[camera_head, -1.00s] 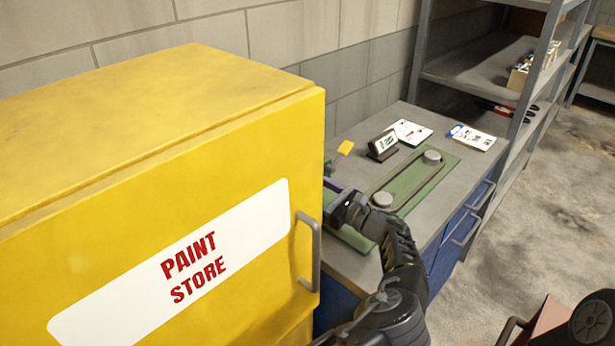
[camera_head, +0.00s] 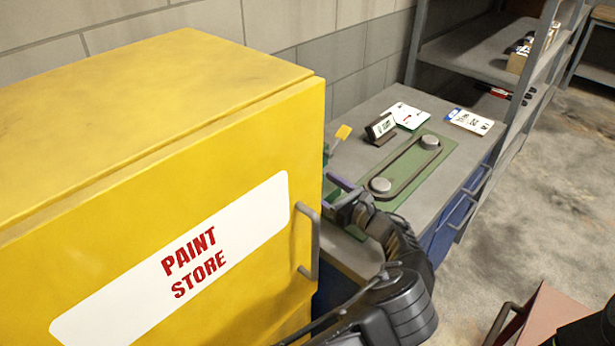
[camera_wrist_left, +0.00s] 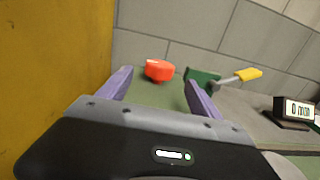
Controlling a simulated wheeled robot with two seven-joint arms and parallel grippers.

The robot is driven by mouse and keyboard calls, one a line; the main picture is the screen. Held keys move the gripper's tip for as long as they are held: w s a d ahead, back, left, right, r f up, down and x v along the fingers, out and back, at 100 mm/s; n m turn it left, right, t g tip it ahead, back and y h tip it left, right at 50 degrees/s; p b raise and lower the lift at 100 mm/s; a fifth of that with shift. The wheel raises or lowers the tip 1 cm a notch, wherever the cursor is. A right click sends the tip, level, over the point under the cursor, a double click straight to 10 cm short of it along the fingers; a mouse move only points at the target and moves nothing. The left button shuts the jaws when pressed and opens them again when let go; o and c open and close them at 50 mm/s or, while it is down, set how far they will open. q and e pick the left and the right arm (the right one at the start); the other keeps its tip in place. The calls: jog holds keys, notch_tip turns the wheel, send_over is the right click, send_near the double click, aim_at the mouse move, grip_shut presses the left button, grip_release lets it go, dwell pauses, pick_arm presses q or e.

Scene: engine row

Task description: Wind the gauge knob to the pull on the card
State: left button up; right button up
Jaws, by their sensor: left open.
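The orange-red knob (camera_wrist_left: 160,70) shows in the left wrist view, ahead of and between my spread fingers, apart from them. A green block (camera_wrist_left: 202,78) with a yellow-tipped arm is to its right; the yellow tip (camera_head: 343,132) also shows in the head view. A small display (camera_head: 381,126) stands on the bench; in the wrist view the display (camera_wrist_left: 296,109) seems to read 0. A white card (camera_head: 408,115) lies behind it, its print too small to read. My left gripper (camera_head: 338,188) is open and empty beside the yellow cabinet. The knob is hidden in the head view.
The yellow paint cabinet (camera_head: 150,150) stands close on the left. A green plate (camera_head: 405,165) bears two pulleys and a belt. Another card (camera_head: 470,121) lies at the bench's far right. Grey shelving (camera_head: 470,62) stands beyond; a reddish object (camera_head: 540,312) is at bottom right.

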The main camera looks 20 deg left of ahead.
pick_arm(q)
jog(key=x, duration=0.6)
jog(key=shift+c, duration=0.3)
jog(key=c, duration=1.3)
jog(key=shift+s+r+m+t+h, duration=0.1)
jog(key=shift+s+m+t+h, duration=0.15)
jog(key=shift+m+t, duration=0.55)
jog(key=shift+a+m+t+h, duration=0.1)
jog(key=shift+m+t+h, duration=0.5)
jog(key=shift+t+h, duration=0.4)
